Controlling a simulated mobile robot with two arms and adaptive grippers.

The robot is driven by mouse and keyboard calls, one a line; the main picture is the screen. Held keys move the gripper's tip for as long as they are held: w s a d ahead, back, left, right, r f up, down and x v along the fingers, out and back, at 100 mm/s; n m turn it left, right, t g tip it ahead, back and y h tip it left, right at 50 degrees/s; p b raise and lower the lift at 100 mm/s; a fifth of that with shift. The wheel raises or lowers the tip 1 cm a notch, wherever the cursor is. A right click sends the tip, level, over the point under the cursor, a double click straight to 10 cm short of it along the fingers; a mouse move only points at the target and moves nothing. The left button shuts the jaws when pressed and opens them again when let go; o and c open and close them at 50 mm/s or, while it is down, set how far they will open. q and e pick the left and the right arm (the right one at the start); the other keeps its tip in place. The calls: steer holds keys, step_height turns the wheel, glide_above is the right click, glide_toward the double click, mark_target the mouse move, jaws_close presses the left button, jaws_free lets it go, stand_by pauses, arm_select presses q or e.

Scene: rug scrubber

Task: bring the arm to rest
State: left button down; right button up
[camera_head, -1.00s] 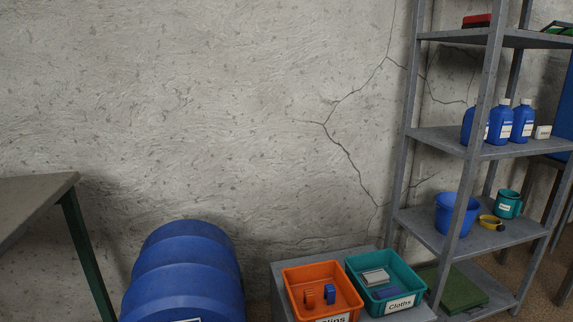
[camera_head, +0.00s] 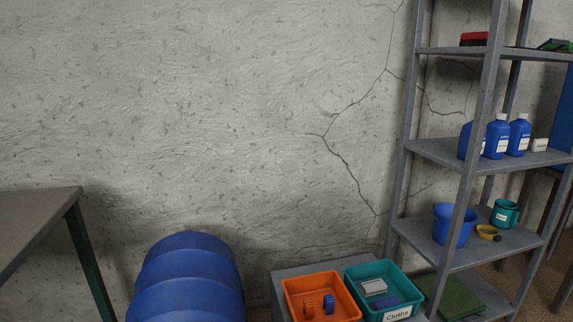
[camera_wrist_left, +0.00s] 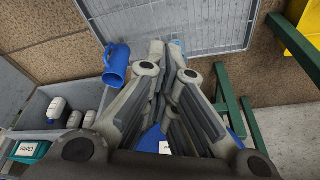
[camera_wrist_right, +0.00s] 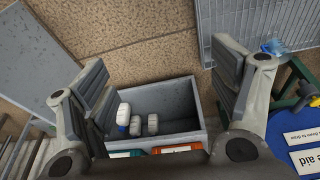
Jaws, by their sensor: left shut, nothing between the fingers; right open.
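Neither of my arms shows in the head view. In the left wrist view my left gripper (camera_wrist_left: 165,75) has its fingers together with nothing between them. A blue jug (camera_wrist_left: 116,62) shows just left of its fingers; I cannot tell how far apart they are. In the right wrist view my right gripper (camera_wrist_right: 163,75) has its fingers wide apart and is empty. Between and beyond its fingers, lower down, a grey open container (camera_wrist_right: 170,100) holds several white-topped items (camera_wrist_right: 124,114).
In the head view a blue ribbed drum (camera_head: 187,275) stands by the wall, with a table (camera_head: 35,215) to its left. An orange bin (camera_head: 318,300) and a teal bin (camera_head: 385,290) stand beside a metal shelf unit (camera_head: 440,150).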

arm_select(q)
steer(key=s+f+g+p, duration=0.1)
steer(key=s+f+p, duration=0.5)
steer(key=f+p, duration=0.3)
arm_select(e)
steer(key=s+f+g, duration=0.1)
steer(key=s+f, duration=0.5)
steer(key=f, duration=0.3)
steer(key=s+d+f+g+p, duration=0.1)
steer(key=s+d+f+p, duration=0.1)
steer(key=s+p, duration=0.6)
steer(key=s+d, duration=0.1)
steer(key=s, duration=0.4)
steer(key=shift+s+f, duration=0.2)
steer(key=shift+s, duration=0.05)
arm_select(q)
steer(key=s+a+f, duration=0.1)
steer(key=s, duration=0.6)
steer(key=s+a+f+g, duration=0.1)
steer(key=s+a, duration=0.1)
steer(key=s, duration=0.5)
steer(key=shift+a+f, duration=0.15)
steer(key=shift+f, duration=0.2)
arm_select(e)
steer(key=shift+s+d+f, duration=0.15)
steer(key=shift+s, duration=0.1)
